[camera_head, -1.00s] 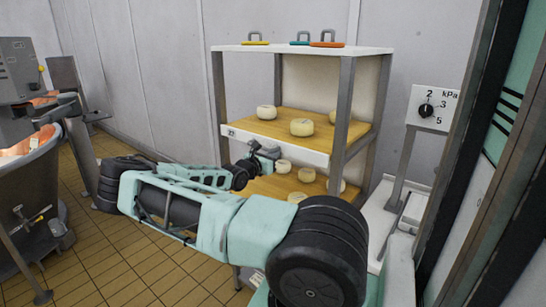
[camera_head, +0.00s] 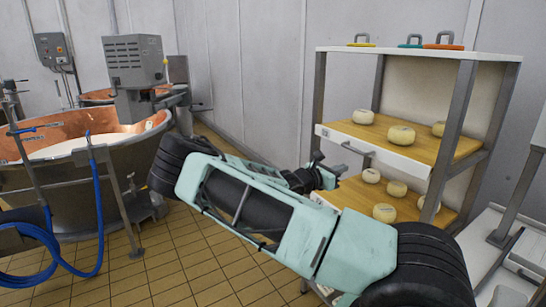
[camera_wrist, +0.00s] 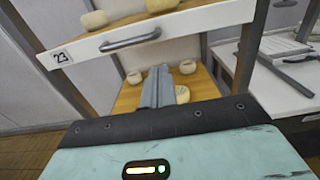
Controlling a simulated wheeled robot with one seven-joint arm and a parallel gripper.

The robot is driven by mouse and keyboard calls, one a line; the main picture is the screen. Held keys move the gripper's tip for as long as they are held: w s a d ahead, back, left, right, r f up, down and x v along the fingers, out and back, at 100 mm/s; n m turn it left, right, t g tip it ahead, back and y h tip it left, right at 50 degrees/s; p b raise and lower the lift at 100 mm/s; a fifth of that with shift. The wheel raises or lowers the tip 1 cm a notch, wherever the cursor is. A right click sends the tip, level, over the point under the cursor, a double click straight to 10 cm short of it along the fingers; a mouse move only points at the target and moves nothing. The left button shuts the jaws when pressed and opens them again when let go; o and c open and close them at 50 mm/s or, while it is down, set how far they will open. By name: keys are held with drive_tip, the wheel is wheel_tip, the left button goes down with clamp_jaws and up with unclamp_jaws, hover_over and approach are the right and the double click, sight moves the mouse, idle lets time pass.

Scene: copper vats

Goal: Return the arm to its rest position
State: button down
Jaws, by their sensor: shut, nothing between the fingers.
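My gripper (camera_head: 328,173) is at the end of my folded teal arm, in front of the shelf rack (camera_head: 446,110). In the wrist view my gripper (camera_wrist: 157,72) shows its two fingers together, with nothing held. The fingers point toward the rack's lower wooden shelf (camera_wrist: 205,87), and a cheese wheel (camera_wrist: 182,94) shows just beyond them. I cannot tell the exact gap to the rack.
A copper vat (camera_head: 110,170) with a motor box (camera_head: 134,62) stands at the left, with a blue hose (camera_head: 98,205) beside it. Several cheese wheels sit on the rack. A white bench (camera_head: 490,250) is at the right. The tiled floor (camera_head: 180,265) between is clear.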

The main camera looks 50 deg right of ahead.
drive_tip(key=a+f+m+y, duration=0.5)
drive_tip(key=a+f+y, duration=0.3)
drive_tip(key=a, duration=0.7)
drive_tip(key=a+f+m+t+y, duration=0.2)
drive_tip(key=a+y, duration=0.1)
drive_tip(key=a, duration=1.3)
drive_tip(key=s+a+r+t+y+b, duration=0.1)
drive_tip(key=s+a+r+y, duration=0.15)
drive_tip(key=a, duration=0.55)
drive_tip(key=s+a+r+y, duration=0.1)
drive_tip(key=s+a+r, duration=0.15)
drive_tip(key=a, duration=0.45)
drive_tip(key=s+a+r+y, duration=0.1)
drive_tip(key=s+a+r, duration=0.3)
drive_tip(key=s+a, duration=0.1)
drive_tip(key=s+a+r+t+y, duration=0.1)
drive_tip(key=s+a+r+y, duration=0.1)
drive_tip(key=s+a+r, duration=0.2)
drive_tip(key=s+a, duration=0.2)
drive_tip(key=a, duration=0.1)
drive_tip(key=shift+a, duration=0.35)
drive_tip(key=shift+y, duration=0.25)
